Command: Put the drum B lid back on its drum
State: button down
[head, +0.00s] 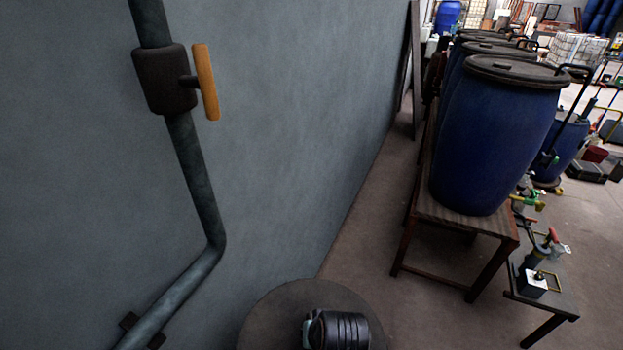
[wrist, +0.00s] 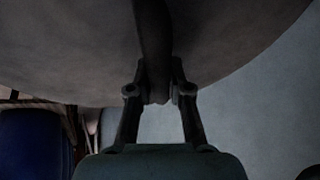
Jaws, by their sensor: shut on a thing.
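A large round dark lid (wrist: 75,50) fills the top of the wrist view. My gripper (wrist: 159,93) is shut on the bar-like handle (wrist: 153,45) across its face. A round grey-brown disc, which looks like this lid (head: 262,318), shows at the bottom of the head view, partly covered by my dark arm and cut off by the frame edge. Blue drums stand in a row on a wooden stand at the right; the nearest drum (head: 492,140) is upright with a dark top. I see no letter on any drum, so I cannot tell which is drum B.
A grey wall (head: 280,130) fills the left, with a pipe (head: 195,180) and an orange-handled valve (head: 205,82) on it. The wooden stand (head: 465,215) is at the right. A low bench (head: 545,300) with small tools stands beside it. Floor is clear between wall and stand.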

jog(key=a+p+v, duration=0.3)
jog(key=p+v, duration=1)
jog(key=v, duration=0.1)
jog(key=shift+r, duration=0.6)
jog(key=shift+d, duration=0.1)
